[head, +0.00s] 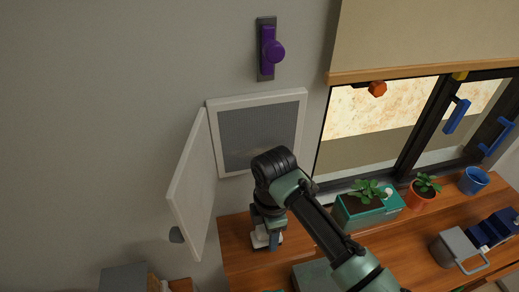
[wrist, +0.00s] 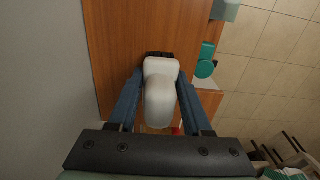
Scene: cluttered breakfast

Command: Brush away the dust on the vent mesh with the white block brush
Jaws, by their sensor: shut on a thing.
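The vent mesh (head: 256,127) is a grey panel in a white frame on the wall, with its white door (head: 191,185) swung open to the left. A faint, paler brownish patch shows near the mesh's lower part, partly behind my arm. My gripper (head: 268,242) points down just above the wooden counter, below the vent. It is shut on the white block brush (head: 259,239). In the wrist view the white brush (wrist: 160,92) sits between my two blue fingers (wrist: 160,110).
A teal planter (head: 362,213), a potted plant (head: 423,193) and a blue pot (head: 473,181) stand along the window side of the counter (head: 235,245). A grey mug (head: 455,248) stands further right. A purple handle (head: 269,50) is on the wall above the vent.

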